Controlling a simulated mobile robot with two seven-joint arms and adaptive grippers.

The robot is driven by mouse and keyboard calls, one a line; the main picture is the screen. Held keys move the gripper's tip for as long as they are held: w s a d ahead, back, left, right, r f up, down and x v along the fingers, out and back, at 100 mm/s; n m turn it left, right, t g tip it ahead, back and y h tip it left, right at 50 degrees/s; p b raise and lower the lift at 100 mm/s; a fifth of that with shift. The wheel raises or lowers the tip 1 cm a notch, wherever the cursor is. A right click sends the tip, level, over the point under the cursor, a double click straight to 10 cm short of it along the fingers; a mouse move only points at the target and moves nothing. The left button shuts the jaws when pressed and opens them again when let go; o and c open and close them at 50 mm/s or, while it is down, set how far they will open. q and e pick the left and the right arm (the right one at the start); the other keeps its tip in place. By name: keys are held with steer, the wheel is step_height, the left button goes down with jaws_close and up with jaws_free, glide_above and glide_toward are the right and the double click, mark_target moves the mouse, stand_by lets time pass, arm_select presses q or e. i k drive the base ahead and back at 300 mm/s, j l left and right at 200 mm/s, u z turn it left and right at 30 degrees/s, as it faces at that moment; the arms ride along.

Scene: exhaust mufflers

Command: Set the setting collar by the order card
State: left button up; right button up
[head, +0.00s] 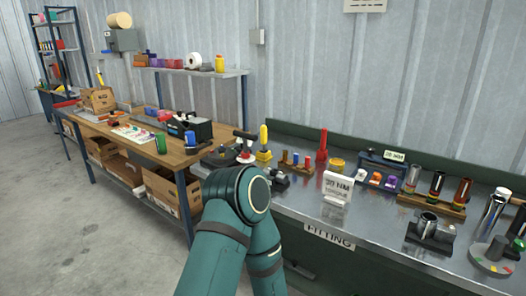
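A white card (337,187) stands upright on the grey fitting bench, printed with what looks like "30 NM" and a smaller line below. At the bench's right end a shiny upright tube (489,214) stands near a round grey base with coloured marks (495,262). I cannot tell for sure which part is the setting collar. One of my teal arms (219,247) rises from the bottom middle, bent at a joint in front of the bench's left end. Neither of my grippers can be made out.
A wooden table (110,135) with tools and boxes stands left. The floor (70,220) at left is clear.

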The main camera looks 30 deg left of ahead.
mark_target(244, 156)
steer(key=j+z, duration=0.35)
steer(key=j, duration=0.6)
steer(key=j+z, duration=0.15)
steer(key=j, duration=0.8)
steer(key=k, duration=0.05)
